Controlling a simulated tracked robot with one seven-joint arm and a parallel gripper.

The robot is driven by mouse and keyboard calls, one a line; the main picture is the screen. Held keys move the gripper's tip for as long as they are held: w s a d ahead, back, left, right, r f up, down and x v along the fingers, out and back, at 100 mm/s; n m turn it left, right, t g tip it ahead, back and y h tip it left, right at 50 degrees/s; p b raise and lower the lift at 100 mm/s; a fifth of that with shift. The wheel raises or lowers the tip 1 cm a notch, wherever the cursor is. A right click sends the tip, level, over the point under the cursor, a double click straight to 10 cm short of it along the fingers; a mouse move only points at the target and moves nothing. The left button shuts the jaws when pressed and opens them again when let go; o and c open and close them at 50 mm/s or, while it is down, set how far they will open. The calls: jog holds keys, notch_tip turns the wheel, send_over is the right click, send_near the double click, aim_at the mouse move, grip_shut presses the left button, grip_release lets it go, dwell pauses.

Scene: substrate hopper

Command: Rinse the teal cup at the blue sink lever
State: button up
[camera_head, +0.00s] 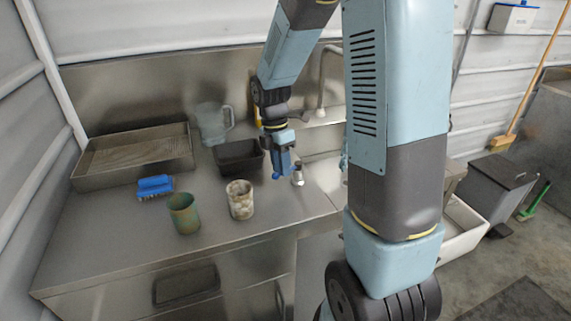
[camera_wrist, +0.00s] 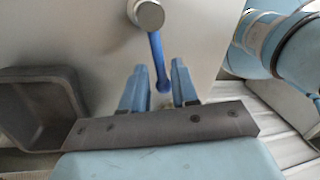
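The teal cup (camera_head: 184,214) stands upright on the steel counter at the front left, well left of my gripper. My gripper (camera_head: 282,168) hangs above the back of the counter beside a small metal fitting (camera_head: 298,177). In the wrist view, my gripper (camera_wrist: 159,88) has its two blue fingers apart, with no cup between them. The blue lever (camera_wrist: 156,55) runs down from a round metal knob (camera_wrist: 147,14), and its rounded end shows between the fingers. I cannot tell whether the fingers touch it. The sink basin is mostly hidden behind my arm.
A speckled whitish cup (camera_head: 240,200) stands right of the teal cup. The counter's front left is clear.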

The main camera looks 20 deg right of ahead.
jog(key=shift+o, duration=0.9)
notch_tip(320, 180, up, 13)
jog(key=w, duration=0.2)
jog(key=shift+w+a+r, duration=0.2)
jog(key=shift+w+a, duration=0.1)
jog(key=shift+a, duration=0.05)
